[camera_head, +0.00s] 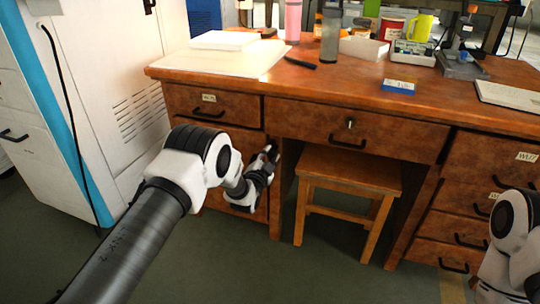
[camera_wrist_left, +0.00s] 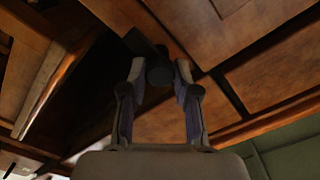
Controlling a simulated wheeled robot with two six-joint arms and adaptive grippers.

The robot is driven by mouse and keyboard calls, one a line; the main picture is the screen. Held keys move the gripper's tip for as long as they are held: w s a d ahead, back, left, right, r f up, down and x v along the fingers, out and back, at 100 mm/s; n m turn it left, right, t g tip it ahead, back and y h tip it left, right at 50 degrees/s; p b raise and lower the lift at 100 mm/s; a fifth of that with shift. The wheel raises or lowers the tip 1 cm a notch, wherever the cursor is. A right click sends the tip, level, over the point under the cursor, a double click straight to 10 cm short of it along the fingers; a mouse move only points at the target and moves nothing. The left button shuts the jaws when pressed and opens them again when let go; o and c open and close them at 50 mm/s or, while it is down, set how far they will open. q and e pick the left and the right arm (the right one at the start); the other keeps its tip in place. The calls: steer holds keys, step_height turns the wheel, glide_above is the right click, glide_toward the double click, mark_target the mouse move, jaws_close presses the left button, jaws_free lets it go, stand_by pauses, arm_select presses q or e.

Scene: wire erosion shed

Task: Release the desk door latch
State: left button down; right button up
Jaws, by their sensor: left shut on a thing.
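The wooden desk (camera_head: 400,100) has a brown door (camera_head: 250,143) at its lower left, under a drawer. My left arm covers much of this door. My left gripper (camera_head: 269,156) is at the door's right edge, beside the open knee space. In the left wrist view, the two fingers of my left gripper (camera_wrist_left: 160,72) are closed around a small dark round latch knob (camera_wrist_left: 160,76) near the panel edges. The latch is hidden behind the gripper in the head view. The door looks closed. My right arm shows at the right edge, its gripper out of view.
A wooden stool (camera_head: 348,170) stands in the knee space, right of my left gripper. A white cabinet (camera_head: 110,80) stands left of the desk. Bottles, cups and trays crowd the desk's back. Green floor (camera_head: 330,275) in front is clear.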

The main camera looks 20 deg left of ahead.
stand_by(0.5)
arm_select(q)
steer(key=c, duration=0.8)
jaws_free()
steer(key=shift+c, duration=0.2)
steer(key=s, duration=1.2)
steer(key=shift+a, duration=0.2)
steer(key=shift+f, duration=0.1)
